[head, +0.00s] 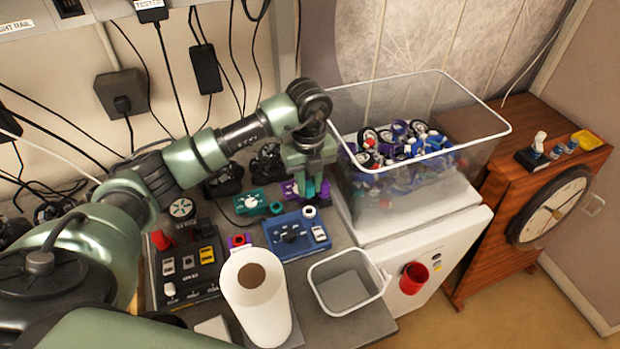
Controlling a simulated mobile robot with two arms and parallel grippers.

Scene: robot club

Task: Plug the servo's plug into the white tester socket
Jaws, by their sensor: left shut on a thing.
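My left gripper (309,193) points down at the back of the bench, beside the clear bin. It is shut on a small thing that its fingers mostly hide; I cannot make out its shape. A purple block (289,190) shows right at the fingers, partly covered by them. A teal tester box (250,202) with a white knob stands just left of it. A blue tester box (296,235) lies in front, with a white round part (309,212) at its back edge. I cannot tell which white part is the socket. The servo is not clearly identifiable. My right gripper is not in view.
A black control box (187,268), a white paper roll (256,297) and an empty grey bin (347,285) stand at the front. A clear bin (470,140) full of small parts stands right of the gripper. Black cables and adapters (122,92) hang on the back wall.

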